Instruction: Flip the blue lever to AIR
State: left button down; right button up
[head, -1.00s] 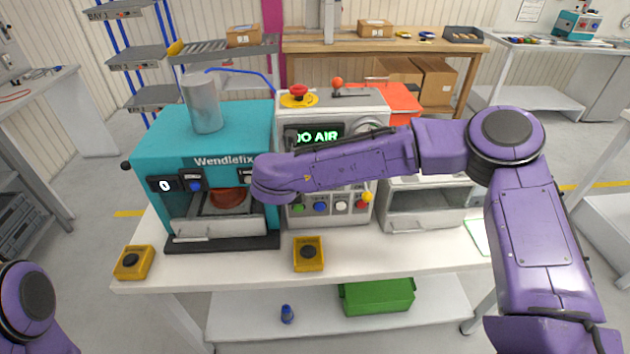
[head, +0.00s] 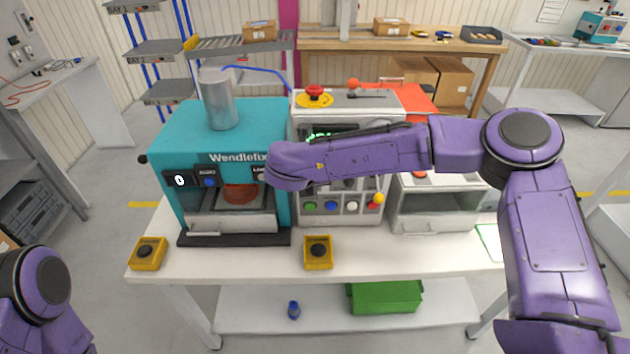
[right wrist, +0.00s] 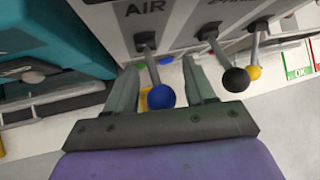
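The blue lever (right wrist: 161,96) shows in the right wrist view as a metal rod with a blue ball end. It hangs from its pivot below the printed AIR label (right wrist: 146,8) on the grey machine's panel. My right gripper (right wrist: 158,66) is open, with one finger on each side of the lever and visible gaps to the ball. In the head view my right forearm hides the gripper, the lever and much of the grey machine (head: 345,102). The green display (head: 320,136) is partly covered and unreadable. My left gripper is out of view.
A black-knobbed lever (right wrist: 236,79) and a yellow-knobbed lever (right wrist: 253,72) hang close to the right of the blue one. The teal Wendlefix machine (head: 225,140) stands directly left. Yellow button boxes (head: 318,252) sit along the table's front.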

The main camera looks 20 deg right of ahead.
jog(key=shift+s+a+r, duration=0.1)
jog(key=shift+s, duration=0.1)
jog(key=b+v, duration=0.3)
jog(key=v, duration=0.7)
jog(key=shift+r, duration=0.1)
